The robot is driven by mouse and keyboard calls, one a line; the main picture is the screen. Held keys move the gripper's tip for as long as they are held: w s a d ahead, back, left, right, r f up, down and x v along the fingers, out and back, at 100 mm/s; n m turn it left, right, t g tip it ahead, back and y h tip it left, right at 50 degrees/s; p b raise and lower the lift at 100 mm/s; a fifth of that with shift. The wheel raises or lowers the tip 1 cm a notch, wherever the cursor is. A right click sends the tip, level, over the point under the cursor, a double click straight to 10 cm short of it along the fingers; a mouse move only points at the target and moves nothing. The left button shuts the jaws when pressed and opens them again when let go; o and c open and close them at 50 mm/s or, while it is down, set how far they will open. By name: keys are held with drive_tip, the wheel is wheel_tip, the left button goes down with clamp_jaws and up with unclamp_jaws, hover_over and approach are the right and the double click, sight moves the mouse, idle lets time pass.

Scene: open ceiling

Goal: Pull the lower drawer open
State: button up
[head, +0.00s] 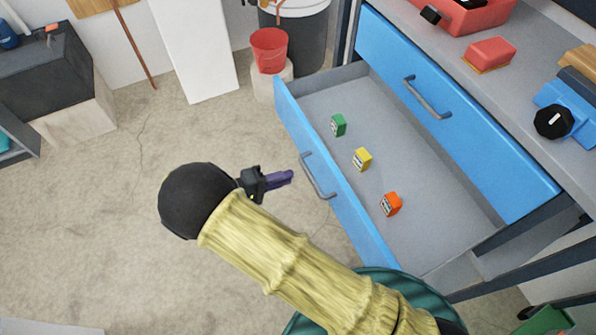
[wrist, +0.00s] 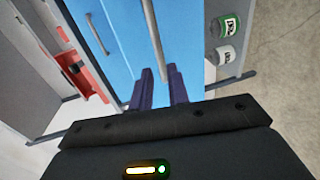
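The lower drawer (head: 335,195) has a blue front and stands pulled out, with its grey inside showing. Its grey bar handle (head: 318,176) is on the front and also shows in the wrist view (wrist: 153,35). My gripper (head: 285,178) is just left of the handle in the head view and looks apart from it. In the wrist view its two purple fingers (wrist: 161,87) are spread with a gap between them. They hold nothing, and the lower end of the handle shows near that gap.
Green (head: 338,125), yellow (head: 362,159) and orange (head: 391,204) boxes lie in the drawer. The blue upper drawer (head: 460,130) is shut above. A red bucket (head: 269,50) stands behind the open drawer's far end. The floor (head: 120,210) on the left is clear.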

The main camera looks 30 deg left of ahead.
drive_tip(key=v, duration=0.9)
drive_tip(key=shift+s+a+p, duration=0.25)
drive_tip(key=shift+s+p, duration=0.1)
